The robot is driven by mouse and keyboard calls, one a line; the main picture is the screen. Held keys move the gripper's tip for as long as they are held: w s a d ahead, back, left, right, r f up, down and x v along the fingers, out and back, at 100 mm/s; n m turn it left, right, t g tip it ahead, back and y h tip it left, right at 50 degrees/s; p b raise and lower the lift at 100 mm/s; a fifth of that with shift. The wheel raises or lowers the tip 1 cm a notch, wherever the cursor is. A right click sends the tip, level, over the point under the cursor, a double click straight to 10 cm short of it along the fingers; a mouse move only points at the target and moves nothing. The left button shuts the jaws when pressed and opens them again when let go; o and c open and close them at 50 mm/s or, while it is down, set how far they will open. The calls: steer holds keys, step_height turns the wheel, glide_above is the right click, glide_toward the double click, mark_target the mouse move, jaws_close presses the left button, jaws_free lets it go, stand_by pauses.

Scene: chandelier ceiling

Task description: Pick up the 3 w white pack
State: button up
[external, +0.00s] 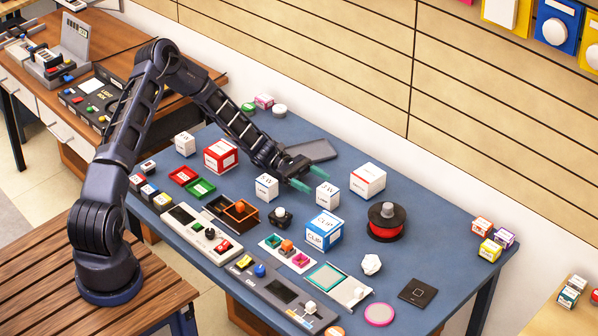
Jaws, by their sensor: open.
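Three small white packs with dark print stand on the blue table. One white pack (327,196) is right at my fingertips, and its label seems to read 3 W. A second white pack (266,188) stands left of my gripper; its label looks like 5 W, but the print is small. A third white pack (185,145) stands at the far left. My gripper (318,184) has teal fingers, spread apart with nothing held. The fingertips are close to the top of the first pack; I cannot tell whether they touch it.
A blue-and-white box (323,230) stands just in front of the first pack. A red-and-white box (367,180) and a red spool (387,221) stand to its right. A dark flat slab (312,150) lies behind my gripper. Trays and control panels fill the front; the right side has free room.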

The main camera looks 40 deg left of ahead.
mark_target(335, 194)
steer(key=d, duration=0.7)
steer(key=shift+w+d, duration=0.15)
steer(key=shift+w, duration=0.05)
steer(key=c, duration=1.1)
